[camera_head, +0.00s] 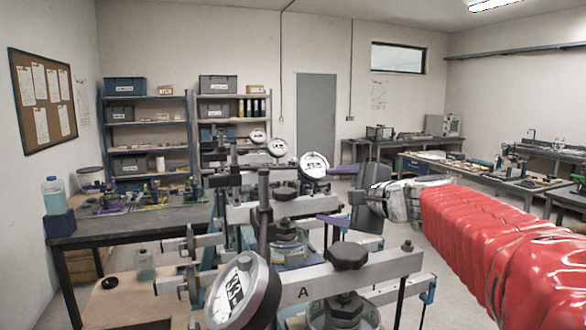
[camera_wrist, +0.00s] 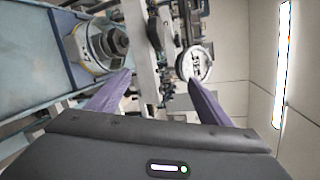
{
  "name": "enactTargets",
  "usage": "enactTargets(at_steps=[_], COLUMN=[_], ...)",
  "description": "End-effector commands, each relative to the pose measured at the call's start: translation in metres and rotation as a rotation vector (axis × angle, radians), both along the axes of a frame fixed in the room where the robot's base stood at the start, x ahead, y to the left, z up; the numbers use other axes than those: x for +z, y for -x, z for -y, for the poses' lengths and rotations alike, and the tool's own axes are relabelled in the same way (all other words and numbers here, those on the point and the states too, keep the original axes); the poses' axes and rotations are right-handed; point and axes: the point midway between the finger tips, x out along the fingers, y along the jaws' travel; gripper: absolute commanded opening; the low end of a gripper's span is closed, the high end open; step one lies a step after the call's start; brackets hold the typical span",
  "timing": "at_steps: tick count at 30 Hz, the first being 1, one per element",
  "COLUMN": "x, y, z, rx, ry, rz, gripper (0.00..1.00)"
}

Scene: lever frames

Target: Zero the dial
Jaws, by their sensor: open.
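Several dial gauges with white faces stand on a row of lever frames. The nearest dial (camera_head: 235,293) is large, tilted and low in front, by the beam marked A (camera_head: 303,293). A second dial (camera_head: 314,165) stands further back, left of my gripper. Two smaller dials (camera_head: 277,147) stand behind it. Their needle readings are too small to tell. My gripper (camera_head: 336,211) is open and empty beside the second frame, its purple fingers apart. In the wrist view, my gripper (camera_wrist: 159,79) has a white dial (camera_wrist: 197,63) beyond its right fingertip.
A dark knob (camera_head: 347,256) tops the nearest frame, with a post (camera_head: 264,215) behind it. In the wrist view a knobbed round cell (camera_wrist: 98,43) lies beyond the left finger. A bottle (camera_head: 145,264) stands at lower left. Benches line the right side; open floor lies between.

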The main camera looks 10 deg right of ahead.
Motion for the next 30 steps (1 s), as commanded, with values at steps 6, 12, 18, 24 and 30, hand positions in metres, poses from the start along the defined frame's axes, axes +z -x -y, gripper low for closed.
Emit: enactTargets(at_steps=[6,12,18,24,30], x=[0.011,0.032,0.046,0.047,0.047], y=[0.006,0.021,0.032,0.034,0.032], z=[0.021,0.047,0.06,0.06,0.059], rx=[0.046,0.119,0.171,0.177,0.177], ry=[-0.306,-0.61,-0.758,-0.769,-0.766], rz=[-0.077,-0.146,-0.182,-0.185,-0.185], gripper=[0.73,0.73,0.73,0.73,0.73])
